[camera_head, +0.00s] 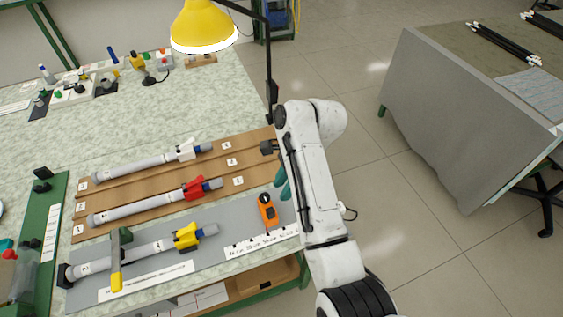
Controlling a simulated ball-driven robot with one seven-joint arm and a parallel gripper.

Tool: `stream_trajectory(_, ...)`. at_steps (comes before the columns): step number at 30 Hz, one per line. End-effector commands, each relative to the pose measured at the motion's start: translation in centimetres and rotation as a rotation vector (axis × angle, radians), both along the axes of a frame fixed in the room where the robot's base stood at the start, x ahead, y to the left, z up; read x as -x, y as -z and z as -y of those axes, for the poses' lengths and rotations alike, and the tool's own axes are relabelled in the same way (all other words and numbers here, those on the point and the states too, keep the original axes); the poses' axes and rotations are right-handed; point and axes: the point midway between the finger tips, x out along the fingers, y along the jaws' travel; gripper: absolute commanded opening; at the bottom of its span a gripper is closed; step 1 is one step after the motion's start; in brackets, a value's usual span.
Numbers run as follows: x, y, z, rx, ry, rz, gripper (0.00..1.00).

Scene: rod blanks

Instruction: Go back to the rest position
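My white arm (318,190) stands folded up at the right edge of the workbench. A small dark block (267,147) juts out left of it, perhaps part of my gripper; the rest is hidden behind the arm, so I cannot tell whether it is open or shut. Three grey rods lie on the bench. The rod with the white clamp (135,168) and the one with the red clamp (140,207) lie on a brown slotted board (240,148). The rod with the yellow clamp (140,255) lies on a grey mat (240,212) at the front.
An orange and black device (267,210) lies near the arm, with a teal item (283,184) partly hidden beside it. A yellow lamp (204,25) hangs above the bench. A grey-sided table (450,120) stands at right. Tiled floor between is clear.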

Motion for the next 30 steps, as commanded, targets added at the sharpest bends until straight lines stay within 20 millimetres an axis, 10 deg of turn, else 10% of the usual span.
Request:
stream_trajectory(8, 0.4, 0.7, 0.7, 0.007, -0.012, 0.008, 0.34)
stream_trajectory(13, 3.2, 3.9, 5.5, 0.057, -0.118, 0.086, 0.34)
stream_trajectory(21, 12.6, 8.9, 14.9, 0.185, -0.458, 0.249, 0.34)
stream_trajectory(30, 25.1, 9.8, 21.0, 0.291, -0.888, 0.349, 0.34)
